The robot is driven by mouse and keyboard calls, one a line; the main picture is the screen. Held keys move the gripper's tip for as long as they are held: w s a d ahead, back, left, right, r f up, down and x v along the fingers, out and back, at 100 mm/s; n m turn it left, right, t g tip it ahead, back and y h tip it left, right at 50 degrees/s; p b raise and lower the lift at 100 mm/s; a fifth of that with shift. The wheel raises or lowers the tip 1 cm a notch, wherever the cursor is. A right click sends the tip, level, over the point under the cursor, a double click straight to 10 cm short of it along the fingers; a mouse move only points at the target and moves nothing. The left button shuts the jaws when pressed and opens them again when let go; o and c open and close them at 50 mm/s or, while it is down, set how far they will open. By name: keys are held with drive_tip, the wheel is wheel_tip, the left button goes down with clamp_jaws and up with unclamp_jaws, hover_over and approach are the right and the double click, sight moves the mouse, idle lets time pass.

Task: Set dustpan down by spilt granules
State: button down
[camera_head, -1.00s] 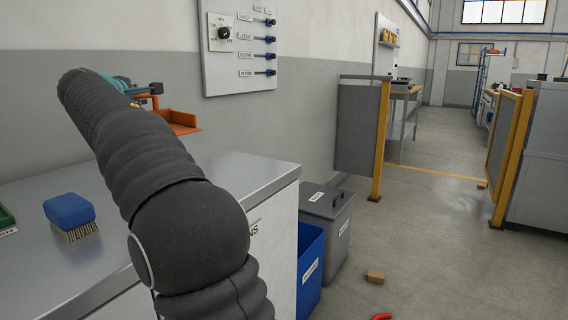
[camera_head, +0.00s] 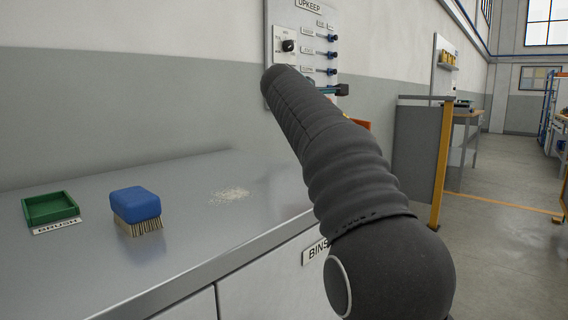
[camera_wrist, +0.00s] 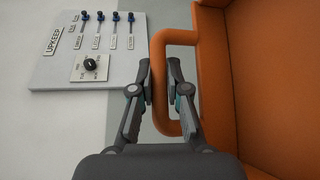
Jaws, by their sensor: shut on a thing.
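The orange dustpan (camera_wrist: 268,75) fills the right side of the wrist view. My gripper (camera_wrist: 160,80) is shut on its looped handle, one finger on each side. In the head view my arm hides most of the dustpan, and only a small orange part (camera_head: 361,124) shows beside it. My gripper also shows there in part (camera_head: 330,90), out in front of the wall panel. The spilt granules (camera_head: 230,195) lie as a pale scattered patch on the grey metal counter (camera_head: 190,240), to the left of my arm.
A blue brush (camera_head: 136,203) stands bristles down on the counter, left of the granules. A green tray (camera_head: 50,208) sits farther left. The UPKEEP panel (camera_head: 283,20) is on the wall. Counter around the granules is clear. A grey partition with a yellow post (camera_head: 441,165) stands at right.

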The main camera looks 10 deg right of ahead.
drive_tip(key=a+f+b, duration=0.1)
drive_tip(key=a+f, duration=0.2)
drive_tip(key=w+a+f+b, duration=0.1)
drive_tip(key=a+f, duration=0.2)
drive_tip(key=w+a+f+b, duration=0.1)
drive_tip(key=a+f, duration=0.2)
drive_tip(key=f, duration=0.1)
drive_tip(key=shift+w+a, duration=0.25)
drive_tip(key=c, duration=1.6)
unclamp_jaws()
drive_tip(key=o, duration=0.4)
drive_tip(key=shift+o, duration=0.2)
drive_tip(key=shift+r, duration=0.1)
drive_tip(key=b+v, duration=0.1)
drive_tip(key=v, duration=1.1)
drive_tip(key=shift+o, duration=0.2)
